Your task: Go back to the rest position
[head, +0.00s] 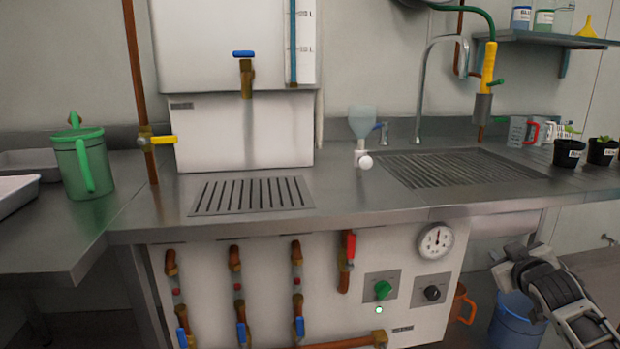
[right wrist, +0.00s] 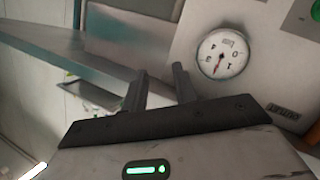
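My right arm comes in at the lower right of the head view. Its gripper (head: 507,256) is low, in front of the counter's right end and above a blue bucket (head: 516,318). In the right wrist view the two dark fingers of this gripper (right wrist: 158,84) stand apart with nothing between them, so it is open and empty. The dial gauge (right wrist: 224,53) is beyond the fingers, to the right in that view. The gauge also shows on the white front panel in the head view (head: 435,241). My left arm and gripper are not in view.
The steel counter (head: 350,200) holds a green watering can (head: 83,165), a tank with a blue-handled tap (head: 244,72), a drain grate (head: 252,195) and black plant pots (head: 568,153). Pipes with valves (head: 236,285) run along the front panel. An orange vessel (head: 462,303) sits beside the bucket.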

